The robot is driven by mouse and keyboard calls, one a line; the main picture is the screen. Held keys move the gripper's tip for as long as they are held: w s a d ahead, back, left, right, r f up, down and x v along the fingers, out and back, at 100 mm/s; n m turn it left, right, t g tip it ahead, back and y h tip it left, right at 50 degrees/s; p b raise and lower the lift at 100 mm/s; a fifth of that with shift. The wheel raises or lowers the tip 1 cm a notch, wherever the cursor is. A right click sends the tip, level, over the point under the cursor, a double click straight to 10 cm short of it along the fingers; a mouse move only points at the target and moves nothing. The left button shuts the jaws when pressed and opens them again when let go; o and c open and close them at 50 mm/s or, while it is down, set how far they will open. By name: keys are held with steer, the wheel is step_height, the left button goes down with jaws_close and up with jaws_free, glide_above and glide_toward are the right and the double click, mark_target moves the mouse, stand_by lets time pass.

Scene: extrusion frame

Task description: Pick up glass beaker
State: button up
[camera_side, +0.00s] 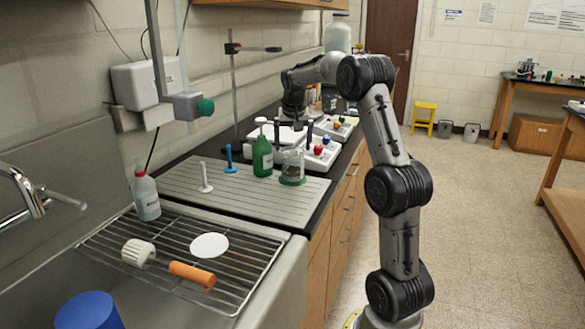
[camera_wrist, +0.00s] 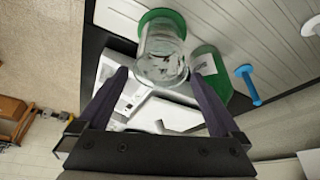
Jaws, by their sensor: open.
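The glass beaker (camera_side: 293,163) stands upright on a green base on the ribbed grey board beside the sink. In the wrist view the clear beaker (camera_wrist: 162,50) shows its open rim toward the camera, with dark specks inside and the green base beyond. My gripper (camera_side: 294,140) points down just above the beaker. In the wrist view my gripper (camera_wrist: 159,73) is open and empty, with one finger on each side of the beaker's rim. I cannot tell how far the fingertips are above the rim.
A green bottle (camera_side: 262,155) stands close to the left of the beaker; in the wrist view the bottle (camera_wrist: 208,72) is right by the right finger. White equipment (camera_side: 322,149) with coloured knobs stands behind. A blue peg (camera_side: 228,155) and white peg (camera_side: 205,178) stand left.

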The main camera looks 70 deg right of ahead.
mark_target(292, 150)
steer(key=x, duration=0.4)
steer(key=shift+w+d, duration=0.1)
steer(key=shift+r, duration=0.15)
jaws_close()
steer(key=shift+r, duration=0.2)
stand_by(0.3)
